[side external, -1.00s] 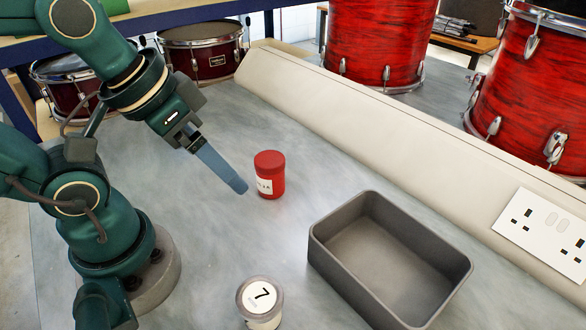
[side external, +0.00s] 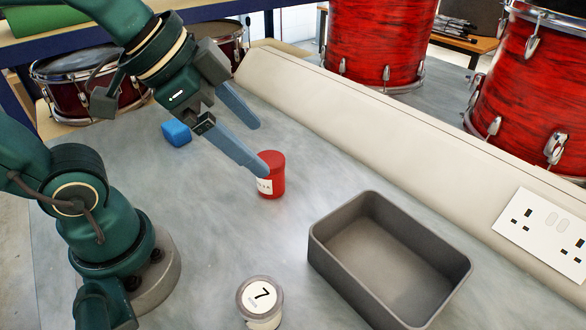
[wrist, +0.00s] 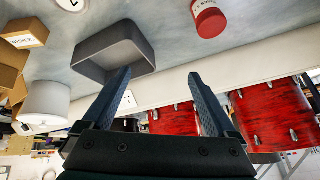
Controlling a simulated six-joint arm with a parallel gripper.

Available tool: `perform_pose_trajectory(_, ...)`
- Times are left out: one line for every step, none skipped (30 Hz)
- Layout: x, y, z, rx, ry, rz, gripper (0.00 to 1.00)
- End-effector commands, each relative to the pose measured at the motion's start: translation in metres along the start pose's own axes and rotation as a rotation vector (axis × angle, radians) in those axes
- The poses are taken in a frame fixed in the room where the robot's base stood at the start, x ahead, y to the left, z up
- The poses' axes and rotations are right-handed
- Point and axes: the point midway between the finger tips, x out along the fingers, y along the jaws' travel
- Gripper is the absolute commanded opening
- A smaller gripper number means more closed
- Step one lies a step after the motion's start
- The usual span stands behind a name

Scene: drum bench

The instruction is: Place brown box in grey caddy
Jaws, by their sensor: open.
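The grey caddy (side external: 390,250) stands on the bench at the right in the side view and looks empty. It also shows at upper left in the wrist view (wrist: 112,50). A small brown box with lettering (wrist: 26,33) lies on the bench at the wrist view's upper left, apart from the caddy. The side view does not show it. My gripper (side external: 260,148) is open and empty, its fingers spread, up and left of the caddy in the side view. One fingertip overlaps the red jar there; contact is unclear. The fingers also show in the wrist view (wrist: 160,76).
The red jar (side external: 272,182) and a white-lidded jar marked 7 (side external: 260,300) stand left of the caddy. A blue block (side external: 177,133) lies behind my gripper. A cream trunking rail (side external: 400,130) borders the bench, with red drums (side external: 375,40) beyond.

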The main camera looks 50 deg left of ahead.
Motion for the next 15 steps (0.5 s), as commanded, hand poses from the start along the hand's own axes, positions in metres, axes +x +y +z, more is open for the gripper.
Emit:
perform_pose_trajectory(0.003, 0.006, -0.012, 0.085, 0.006, 0.039, 0.93)
perform_pose_trajectory(0.005, 0.010, -0.019, 0.136, 0.013, 0.060, 0.93)
perform_pose_trajectory(0.008, 0.016, -0.029, 0.205, 0.020, 0.092, 0.93)
perform_pose_trajectory(0.010, 0.021, -0.036, 0.259, 0.026, 0.115, 0.93)
perform_pose_trajectory(0.013, 0.027, -0.043, 0.312, 0.034, 0.140, 0.93)
perform_pose_trajectory(0.017, 0.036, -0.052, 0.386, 0.043, 0.175, 0.93)
perform_pose_trajectory(0.021, 0.044, -0.059, 0.443, 0.050, 0.203, 0.93)
perform_pose_trajectory(0.025, 0.052, -0.066, 0.498, 0.057, 0.231, 0.93)
perform_pose_trajectory(0.031, 0.064, -0.073, 0.572, 0.067, 0.268, 0.93)
perform_pose_trajectory(0.035, 0.073, -0.079, 0.625, 0.074, 0.297, 0.93)
perform_pose_trajectory(0.040, 0.084, -0.083, 0.676, 0.081, 0.325, 0.93)
perform_pose_trajectory(0.047, 0.098, -0.088, 0.743, 0.088, 0.363, 0.93)
perform_pose_trajectory(0.052, 0.109, -0.091, 0.791, 0.095, 0.392, 0.93)
perform_pose_trajectory(0.057, 0.120, -0.093, 0.839, 0.098, 0.420, 0.93)
perform_pose_trajectory(0.065, 0.136, -0.094, 0.896, 0.104, 0.458, 0.93)
